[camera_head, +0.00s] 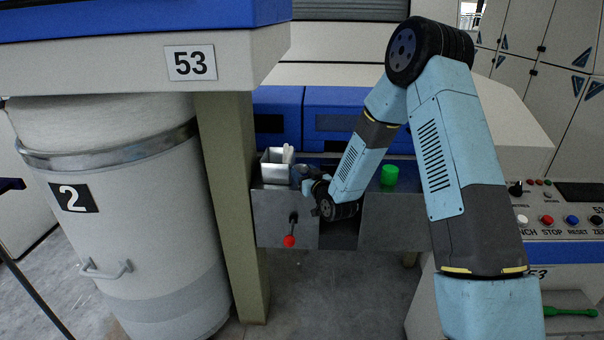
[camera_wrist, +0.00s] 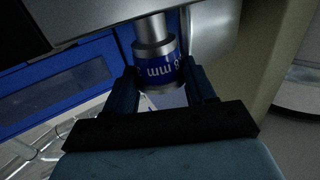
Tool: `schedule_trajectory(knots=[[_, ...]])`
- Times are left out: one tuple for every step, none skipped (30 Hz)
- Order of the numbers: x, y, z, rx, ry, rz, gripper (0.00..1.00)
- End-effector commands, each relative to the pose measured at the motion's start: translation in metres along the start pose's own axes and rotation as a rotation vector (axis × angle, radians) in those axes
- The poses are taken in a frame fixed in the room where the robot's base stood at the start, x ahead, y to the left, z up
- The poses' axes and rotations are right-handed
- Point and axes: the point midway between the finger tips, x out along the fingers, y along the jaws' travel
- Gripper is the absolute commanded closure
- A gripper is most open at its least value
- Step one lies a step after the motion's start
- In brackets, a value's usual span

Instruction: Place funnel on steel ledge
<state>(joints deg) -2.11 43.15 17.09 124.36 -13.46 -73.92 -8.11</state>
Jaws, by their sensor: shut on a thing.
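The funnel (camera_wrist: 160,68) is a stepped steel piece with a narrow neck and a blue band with white lettering that ends in "mm". My gripper (camera_wrist: 162,78) is shut on it, with one finger on each side of the band. In the head view my gripper (camera_head: 305,176) is low at the steel ledge (camera_head: 268,212), just right of a metal bin. There the funnel is small and mostly hidden by my wrist. In the wrist view the neck reaches toward a grey metal surface; I cannot tell whether it touches.
The open metal bin (camera_head: 274,170) holds white pieces. A green cylinder (camera_head: 390,175) stands right of my wrist. A red-knobbed lever (camera_head: 290,240) hangs on the ledge front. A post (camera_head: 232,210) and a large white can (camera_head: 130,230) stand left. A control panel (camera_head: 560,222) is at right.

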Motion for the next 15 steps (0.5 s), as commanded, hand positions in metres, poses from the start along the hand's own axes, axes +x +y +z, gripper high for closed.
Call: schedule_trajectory(knots=[[0.0002, -0.0001, -0.0008, 0.000, 0.002, 0.000, 0.86], [0.0002, -0.0001, -0.0010, -0.001, 0.002, 0.000, 0.86], [0.0002, -0.0002, -0.0010, -0.001, 0.002, 0.000, 0.86], [0.0002, -0.0002, -0.0010, 0.000, 0.002, 0.000, 0.86], [0.0002, -0.0002, -0.0011, 0.000, 0.002, -0.001, 0.86], [0.0002, -0.0003, -0.0008, 0.000, 0.001, -0.001, 0.86], [0.0002, -0.0004, -0.0002, 0.000, 0.001, -0.001, 0.86], [0.0002, -0.0004, 0.0005, 0.000, 0.001, -0.001, 0.86], [0.0001, -0.0005, 0.0009, 0.000, 0.001, -0.001, 0.43], [0.0001, -0.0005, 0.0007, 0.000, 0.001, -0.001, 0.40], [0.0001, -0.0005, 0.0006, 0.000, 0.001, -0.001, 0.38], [0.0001, -0.0006, 0.0006, 0.000, 0.001, -0.001, 0.34], [0.0001, -0.0006, 0.0006, 0.000, 0.001, -0.001, 0.31], [0.0001, -0.0006, 0.0006, 0.000, 0.001, -0.001, 0.28], [0.0001, -0.0007, 0.0006, 0.000, 0.001, -0.001, 0.24]])
